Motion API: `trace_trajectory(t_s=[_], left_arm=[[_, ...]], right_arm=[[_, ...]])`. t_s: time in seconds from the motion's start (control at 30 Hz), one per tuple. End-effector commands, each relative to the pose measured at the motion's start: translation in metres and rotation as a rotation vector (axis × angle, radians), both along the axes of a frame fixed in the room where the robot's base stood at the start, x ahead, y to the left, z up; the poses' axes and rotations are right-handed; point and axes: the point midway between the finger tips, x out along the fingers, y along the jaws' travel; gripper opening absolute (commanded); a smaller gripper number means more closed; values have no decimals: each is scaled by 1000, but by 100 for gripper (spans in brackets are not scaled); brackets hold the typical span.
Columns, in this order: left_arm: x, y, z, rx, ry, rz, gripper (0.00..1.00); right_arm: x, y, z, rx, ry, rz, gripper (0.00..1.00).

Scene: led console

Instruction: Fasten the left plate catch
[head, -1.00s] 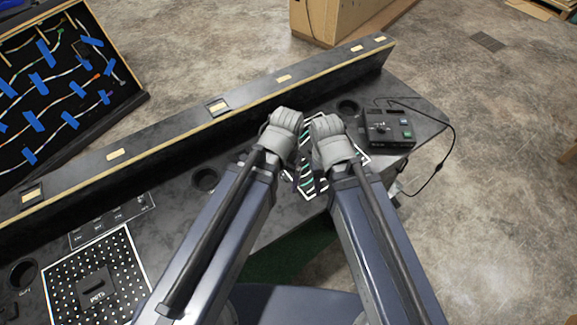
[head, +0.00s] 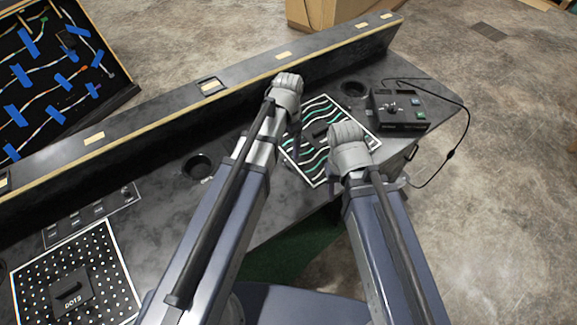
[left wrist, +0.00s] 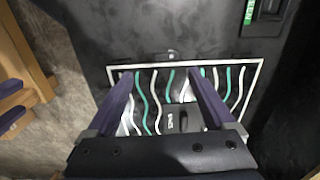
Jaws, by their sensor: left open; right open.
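The wave-striped plate (head: 330,108) lies on the console top, partly hidden by my grippers; it also shows in the left wrist view (left wrist: 235,88), with a dark handle (left wrist: 172,122). In the head view my left gripper (head: 287,88) is at the plate's far left corner. My right gripper (head: 348,142) is open over its right side.
A dark control box (head: 398,110) with a cable stands right of the plate. A raised ledge (head: 240,85) runs along the console's back. A dotted plate (head: 110,265) and a round recess (head: 197,166) lie to the left.

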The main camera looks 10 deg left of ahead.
Motion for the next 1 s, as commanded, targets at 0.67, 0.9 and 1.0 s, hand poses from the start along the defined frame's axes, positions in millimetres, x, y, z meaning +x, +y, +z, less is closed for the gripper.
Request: trace_trajectory(t_s=[0.67, 0.9, 1.0], left_arm=[[11, 6, -34, -8, -4, -34, 88], [11, 6, -65, -8, -4, -34, 88], [11, 6, -78, -8, -4, -34, 88]], right_arm=[[0, 0, -34, 0, 0, 0, 50], [0, 0, -65, 0, 0, 0, 50], [0, 0, -78, 0, 0, 0, 50]])
